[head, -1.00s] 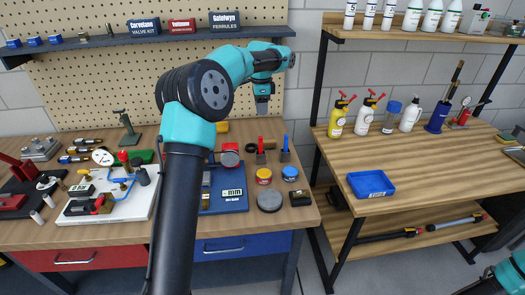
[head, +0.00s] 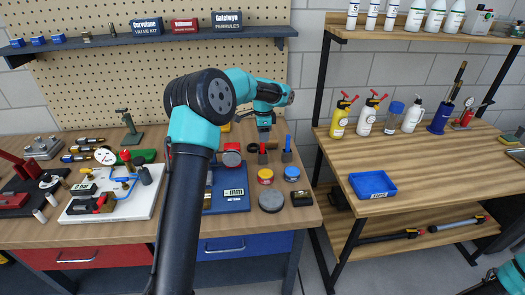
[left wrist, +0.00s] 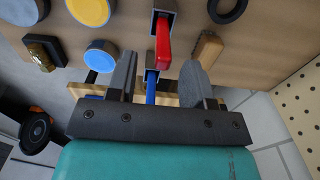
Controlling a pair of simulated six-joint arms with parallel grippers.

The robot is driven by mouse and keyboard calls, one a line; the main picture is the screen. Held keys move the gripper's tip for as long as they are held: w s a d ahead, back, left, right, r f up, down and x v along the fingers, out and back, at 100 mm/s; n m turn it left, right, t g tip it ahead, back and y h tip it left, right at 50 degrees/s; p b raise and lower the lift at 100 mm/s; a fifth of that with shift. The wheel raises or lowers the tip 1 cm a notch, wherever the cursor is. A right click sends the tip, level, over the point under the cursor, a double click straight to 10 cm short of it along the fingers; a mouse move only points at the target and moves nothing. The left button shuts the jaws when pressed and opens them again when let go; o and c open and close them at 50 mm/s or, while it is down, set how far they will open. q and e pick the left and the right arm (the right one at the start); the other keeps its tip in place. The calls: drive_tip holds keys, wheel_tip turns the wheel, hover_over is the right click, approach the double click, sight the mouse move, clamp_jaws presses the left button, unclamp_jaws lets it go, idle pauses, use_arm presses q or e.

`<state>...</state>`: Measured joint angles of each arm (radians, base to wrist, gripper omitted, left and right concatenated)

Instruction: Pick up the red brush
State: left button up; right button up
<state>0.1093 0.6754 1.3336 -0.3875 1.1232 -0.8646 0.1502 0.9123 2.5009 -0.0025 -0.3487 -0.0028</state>
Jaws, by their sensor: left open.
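The red brush (head: 262,149) has a red handle and sits in a dark holder near the bench's right end. In the left wrist view its red handle (left wrist: 163,42) lies just past the fingertips. My left gripper (head: 264,134) is open and empty, pointing down above and behind the red brush. In the left wrist view its two fingers (left wrist: 158,72) stand wide apart. A blue-handled brush (head: 286,149) stands to the right of the red one; in the left wrist view its handle (left wrist: 151,92) appears between the fingers. My right gripper is out of view.
A yellow can (head: 265,176), a blue can (head: 291,174), a grey tin (head: 271,201) and a black box (head: 301,197) stand in front of the brushes. A black ring (left wrist: 228,10) and a tan block (left wrist: 206,48) lie close by. A pegboard rises behind.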

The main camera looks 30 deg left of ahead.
sight(262, 144)
use_arm(q)
drive_tip(key=shift+a+f, duration=0.15)
drive_tip(key=shift+f, duration=2.45)
clamp_jaws()
